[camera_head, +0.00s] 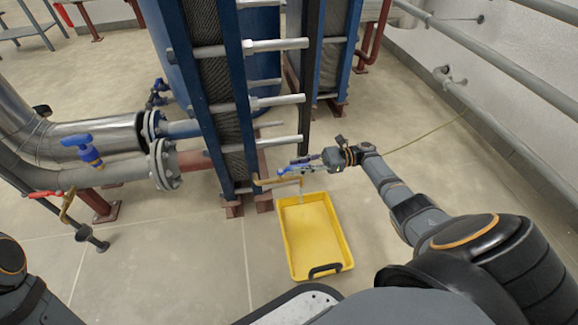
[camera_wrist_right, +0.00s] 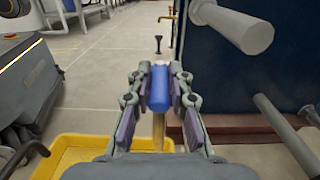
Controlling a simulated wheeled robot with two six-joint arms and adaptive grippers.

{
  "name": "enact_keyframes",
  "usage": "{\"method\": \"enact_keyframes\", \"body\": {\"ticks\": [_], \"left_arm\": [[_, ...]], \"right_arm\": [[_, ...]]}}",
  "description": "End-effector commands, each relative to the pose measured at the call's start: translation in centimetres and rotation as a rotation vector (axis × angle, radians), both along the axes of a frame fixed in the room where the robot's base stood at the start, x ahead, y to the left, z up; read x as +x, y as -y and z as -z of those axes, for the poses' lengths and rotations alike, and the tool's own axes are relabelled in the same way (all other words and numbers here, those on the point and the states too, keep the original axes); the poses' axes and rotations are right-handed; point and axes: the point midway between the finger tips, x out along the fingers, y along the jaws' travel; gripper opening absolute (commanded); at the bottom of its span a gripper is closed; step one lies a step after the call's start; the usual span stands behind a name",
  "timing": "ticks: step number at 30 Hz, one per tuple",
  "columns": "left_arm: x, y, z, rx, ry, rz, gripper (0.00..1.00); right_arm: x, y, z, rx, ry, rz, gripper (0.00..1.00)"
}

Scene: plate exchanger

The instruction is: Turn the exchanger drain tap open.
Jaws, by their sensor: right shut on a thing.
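The exchanger drain tap (camera_head: 268,181) is a brass-coloured pipe low at the front of the plate exchanger, above the yellow tray. Its blue handle (camera_wrist_right: 160,92) is between the fingers of my right gripper (camera_wrist_right: 160,82). My right gripper (camera_head: 300,166) comes in from the right in the head view and is shut on that handle. In the wrist view a brass-coloured part shows below the blue handle. A thin pale vertical strip hangs below the tap's end; I cannot tell whether it is liquid or a spout. My left gripper is out of view.
The yellow tray (camera_head: 291,238) stands on the floor below the tap. The plate exchanger (camera_head: 218,75) has several protruding rods (camera_head: 275,46) above my right gripper. At the left are flanged pipes (camera_head: 163,163) and another blue-handled valve (camera_head: 83,146).

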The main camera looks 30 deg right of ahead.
Motion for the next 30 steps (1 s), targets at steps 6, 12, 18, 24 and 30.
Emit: {"method": "enact_keyframes", "body": {"ticks": [6,12,18,24,30], "left_arm": [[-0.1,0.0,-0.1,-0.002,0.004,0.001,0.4],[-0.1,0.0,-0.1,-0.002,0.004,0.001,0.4],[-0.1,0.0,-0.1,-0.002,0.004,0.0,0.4],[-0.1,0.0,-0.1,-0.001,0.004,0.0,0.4],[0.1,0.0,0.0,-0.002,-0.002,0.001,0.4]], "right_arm": [[0.0,0.3,0.0,-0.002,0.002,0.003,0.0],[0.0,0.3,0.0,-0.001,0.002,0.003,0.0],[0.0,0.2,0.0,-0.001,0.002,0.002,0.42],[-0.1,0.2,0.0,0.0,0.001,0.001,0.42],[-0.4,1.5,0.0,-0.002,-0.001,0.002,0.42]]}}
